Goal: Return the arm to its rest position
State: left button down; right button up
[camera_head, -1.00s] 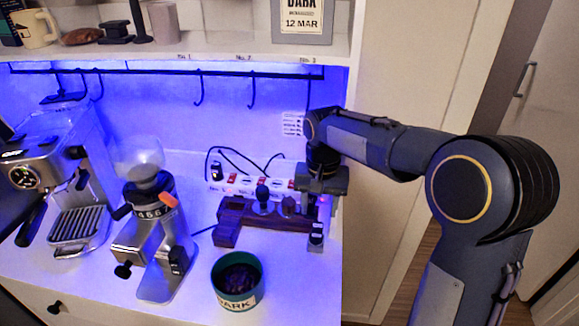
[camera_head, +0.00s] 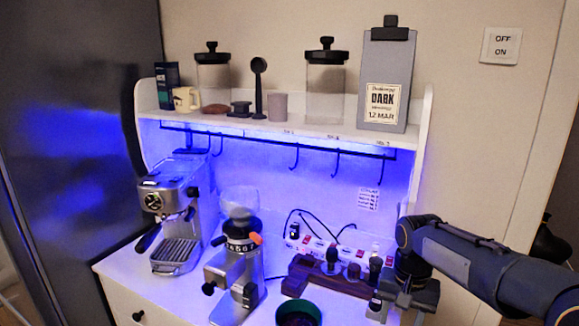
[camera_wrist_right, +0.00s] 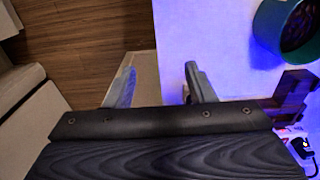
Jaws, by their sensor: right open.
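My right arm comes in from the right in the head view. Its gripper (camera_head: 405,302) is at the right front edge of the counter, just right of the dark wooden stand (camera_head: 325,275). In the right wrist view the two fingers (camera_wrist_right: 160,86) are spread with nothing between them. Below them are the counter edge and the wooden floor. The stand also shows at the right of the wrist view (camera_wrist_right: 292,92). My left gripper is not in view.
An espresso machine (camera_head: 170,215) and a grinder (camera_head: 238,270) stand on the counter left of the stand. A teal container (camera_head: 298,312) sits in front of it. A power strip (camera_head: 320,248) lies behind.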

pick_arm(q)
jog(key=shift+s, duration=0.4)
pick_arm(e)
jog(key=s+a+n+t+y, duration=0.2)
jog(key=s+t, duration=0.3)
jog(key=s, duration=2)
jog(key=shift+a+f+n+t+y, duration=0.25)
jog(key=shift+n+t+y, duration=0.15)
jog(key=shift+n+y, duration=0.45)
